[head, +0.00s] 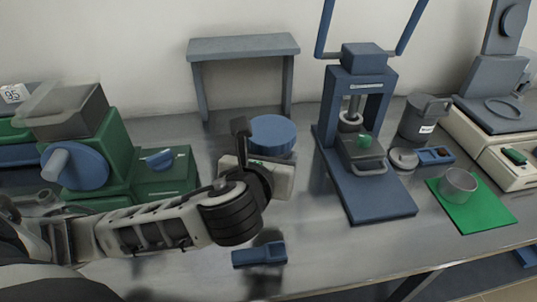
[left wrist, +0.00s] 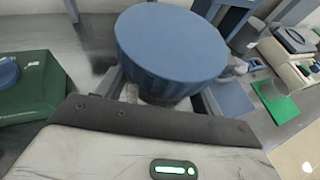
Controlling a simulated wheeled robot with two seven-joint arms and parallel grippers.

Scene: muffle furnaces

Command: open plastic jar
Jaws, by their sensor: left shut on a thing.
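The plastic jar has a wide, round blue lid (head: 272,133) and stands on the grey bench behind my left gripper. In the left wrist view the lid (left wrist: 172,45) fills the top middle, with part of the jar body (left wrist: 155,97) below it. The lid sits on the jar. My left gripper (left wrist: 160,98) is shut on the jar, one finger on each side just below the lid. In the head view my left gripper (head: 265,168) hides most of the jar body. My right gripper is not in view.
A blue press (head: 365,185) stands right of the jar. A grey-blue stand (head: 243,47) is behind it. Green machines (head: 165,172) are at left. A small blue block (head: 259,255) lies in front. A green mat (head: 490,212) holds a metal cup (head: 458,186) at right.

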